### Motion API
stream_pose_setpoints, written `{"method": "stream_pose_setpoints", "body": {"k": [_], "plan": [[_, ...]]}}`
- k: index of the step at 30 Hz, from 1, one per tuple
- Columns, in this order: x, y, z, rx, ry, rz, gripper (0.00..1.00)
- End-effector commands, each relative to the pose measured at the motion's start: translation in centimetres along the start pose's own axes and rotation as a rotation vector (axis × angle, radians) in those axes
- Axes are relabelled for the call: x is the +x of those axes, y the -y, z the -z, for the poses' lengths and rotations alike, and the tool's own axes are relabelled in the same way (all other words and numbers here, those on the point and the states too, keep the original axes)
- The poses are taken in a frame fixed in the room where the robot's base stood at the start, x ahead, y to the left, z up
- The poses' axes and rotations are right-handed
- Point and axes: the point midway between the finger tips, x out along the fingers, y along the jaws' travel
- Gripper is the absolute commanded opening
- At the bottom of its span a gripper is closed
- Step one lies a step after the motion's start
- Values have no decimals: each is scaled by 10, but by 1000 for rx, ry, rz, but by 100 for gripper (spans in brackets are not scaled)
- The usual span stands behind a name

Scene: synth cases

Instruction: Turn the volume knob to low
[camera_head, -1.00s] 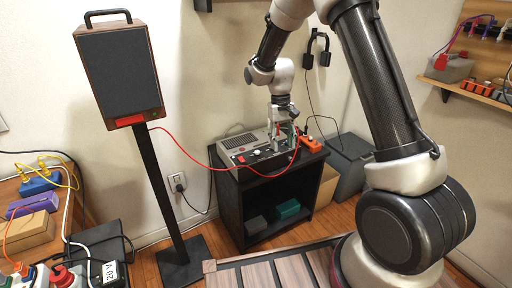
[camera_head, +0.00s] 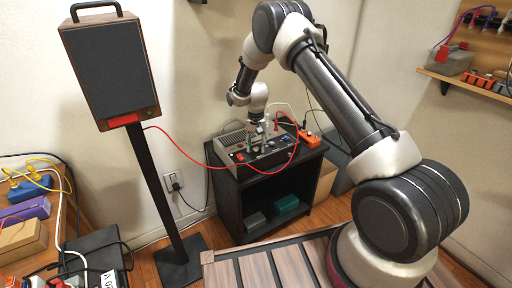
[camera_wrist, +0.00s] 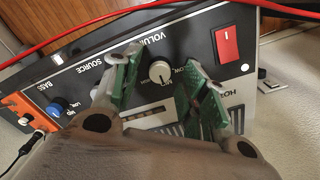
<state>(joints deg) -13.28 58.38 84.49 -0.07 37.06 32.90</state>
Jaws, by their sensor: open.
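The amplifier (camera_head: 228,152) sits on top of a black shelf unit in the head view. Its black front panel fills the middle of the wrist view, with the lettering upside down. The pale round volume knob (camera_wrist: 161,73) is below the VOLUME label there. My gripper (camera_wrist: 158,78) is open, with one green-padded finger on each side of the knob and gaps visible between. I cannot tell how far the fingertips are from the panel. In the head view my gripper (camera_head: 254,143) is low over the amplifier's front part.
A red switch (camera_wrist: 228,43) and a blue bass knob (camera_wrist: 57,106) are on the same panel. A red cable (camera_head: 183,150) runs from the speaker (camera_head: 112,72) across the amplifier's front. An orange device (camera_head: 310,138) lies right of the amplifier on the shelf unit (camera_head: 228,205).

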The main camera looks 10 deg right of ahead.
Motion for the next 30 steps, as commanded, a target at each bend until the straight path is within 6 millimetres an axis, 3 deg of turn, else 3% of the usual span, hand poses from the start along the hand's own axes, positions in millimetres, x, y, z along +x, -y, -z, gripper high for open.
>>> {"method": "stream_pose_setpoints", "body": {"k": [11, 18, 30], "plan": [[9, 0, 0, -1, 0, 0, 44], [8, 0, 0, -1, 0, 0, 0], [8, 0, 0, -51, 0, 0, 0]]}}
